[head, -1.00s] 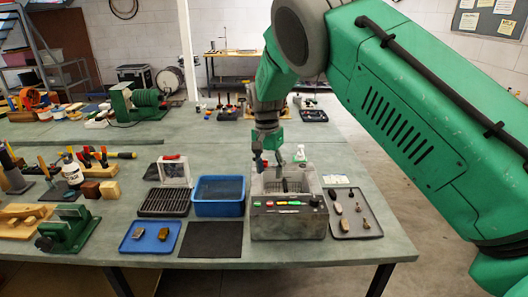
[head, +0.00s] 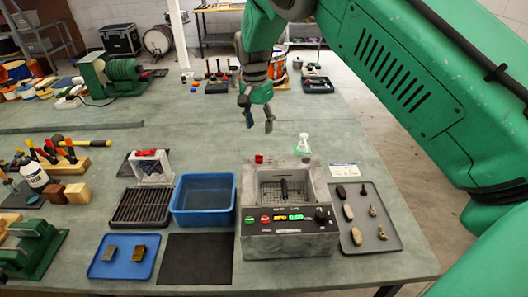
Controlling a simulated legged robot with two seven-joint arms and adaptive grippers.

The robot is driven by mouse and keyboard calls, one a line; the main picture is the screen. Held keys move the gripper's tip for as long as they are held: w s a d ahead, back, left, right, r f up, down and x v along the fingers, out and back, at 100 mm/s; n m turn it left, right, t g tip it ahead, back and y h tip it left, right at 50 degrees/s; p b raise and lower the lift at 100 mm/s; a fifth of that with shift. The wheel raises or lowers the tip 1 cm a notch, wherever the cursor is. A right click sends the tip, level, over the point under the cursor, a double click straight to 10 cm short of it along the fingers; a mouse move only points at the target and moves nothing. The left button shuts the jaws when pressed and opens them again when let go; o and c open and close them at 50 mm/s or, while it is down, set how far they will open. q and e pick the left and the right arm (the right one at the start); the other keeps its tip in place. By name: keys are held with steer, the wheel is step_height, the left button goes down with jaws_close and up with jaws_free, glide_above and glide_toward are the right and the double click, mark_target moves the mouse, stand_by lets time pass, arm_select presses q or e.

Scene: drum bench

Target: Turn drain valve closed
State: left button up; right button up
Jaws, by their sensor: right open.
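A grey tank unit (head: 290,244) with a wire basket (head: 283,190) inside and a front panel of buttons and a dark knob stands near the bench's front edge. A small red part (head: 259,158) shows at its back left corner; it looks like the drain valve handle, but whether it is open or closed I cannot tell. My right gripper (head: 259,127) is open and empty, fingers pointing down. In the picture it is just above the red part, with a gap between them. My left gripper is not in view.
A white-and-green bottle (head: 303,144) stands behind the tank. A blue bin (head: 204,218) is close on its left and a grey tray (head: 389,240) of small parts on its right. A black mat (head: 199,277) lies front left. The bench behind the tank's left is mostly clear.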

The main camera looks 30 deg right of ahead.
mark_target(259, 155)
steer(key=f, duration=0.1)
steer(key=a+f, duration=0.2)
steer(key=shift+w+a+f+p, duration=0.1)
steer(key=shift+a+f+p, duration=0.15)
steer(key=shift+f+p, duration=0.1)
step_height(259, 155, down, 4)
steer(key=shift+w+a+r, duration=0.1)
steer(key=shift+r, duration=0.15)
steer(key=d+f, duration=0.2)
steer(key=f, duration=0.1)
steer(key=d+f+p, duration=0.1)
steer(key=d, duration=0.1)
steer(key=shift+s+f, duration=0.25)
steer(key=shift+s, duration=0.05)
steer(key=shift+d+f, duration=0.1)
steer(key=shift+f, duration=0.05)
steer(key=shift+a, duration=0.35)
steer(key=a, duration=0.2)
steer(key=shift+w+a+r, duration=0.1)
steer(key=shift+a+r, duration=0.3)
steer(key=c, duration=0.9)
steer(key=shift+r, duration=0.1)
jaws_close()
steer(key=shift+d, duration=0.95)
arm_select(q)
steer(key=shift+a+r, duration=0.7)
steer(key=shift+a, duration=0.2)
arm_select(e)
steer(key=shift+a, duration=0.1)
